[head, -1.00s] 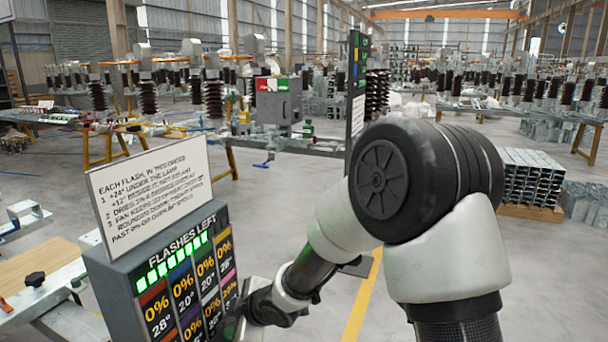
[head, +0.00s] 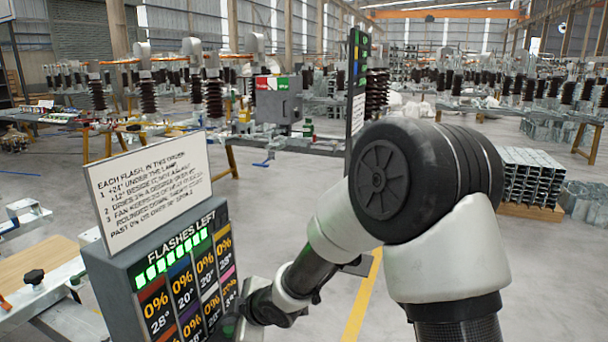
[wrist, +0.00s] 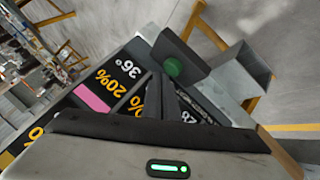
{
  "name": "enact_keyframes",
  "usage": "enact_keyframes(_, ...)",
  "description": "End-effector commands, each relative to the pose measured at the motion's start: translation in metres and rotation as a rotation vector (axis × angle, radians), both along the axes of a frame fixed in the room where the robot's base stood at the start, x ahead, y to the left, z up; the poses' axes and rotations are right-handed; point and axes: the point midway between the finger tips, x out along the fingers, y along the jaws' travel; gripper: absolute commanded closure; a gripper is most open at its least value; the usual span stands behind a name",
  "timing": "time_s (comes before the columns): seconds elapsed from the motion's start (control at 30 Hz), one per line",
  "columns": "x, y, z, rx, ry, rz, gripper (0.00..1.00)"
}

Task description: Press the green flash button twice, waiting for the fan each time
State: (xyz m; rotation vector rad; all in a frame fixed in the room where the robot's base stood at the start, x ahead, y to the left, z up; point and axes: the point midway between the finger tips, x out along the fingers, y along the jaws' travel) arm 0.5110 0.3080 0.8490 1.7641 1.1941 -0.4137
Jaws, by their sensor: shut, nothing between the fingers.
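The panel (head: 118,292) stands at the lower left in the head view, headed FLASHES LEFT. It has a row of several lit green bars (head: 172,262). Its top cells read 0%, with 28° or 20°; the lower cells are partly cut off. In the wrist view, the round green button (wrist: 173,67) sits on a dark block. A cell beside it (wrist: 118,80) reads 20% and 36°, above a pink strip. My gripper (wrist: 160,80) is shut and empty, its fingertips close to the button. I cannot tell whether they touch it.
A white sign (head: 150,185) with printed rules stands on top of the panel. A wooden-topped bench (head: 35,265) is at the left. A tall dark post with a display (head: 357,90) stands behind my arm. Open grey floor with a yellow line (head: 362,295) lies beyond.

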Motion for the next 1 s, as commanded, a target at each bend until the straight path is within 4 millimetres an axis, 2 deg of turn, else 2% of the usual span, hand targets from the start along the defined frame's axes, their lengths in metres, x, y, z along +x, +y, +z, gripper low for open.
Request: enact_keyframes(1.0, 0.0000, 0.0000, -0.0086, 0.000, 0.000, 0.000, 1.00)
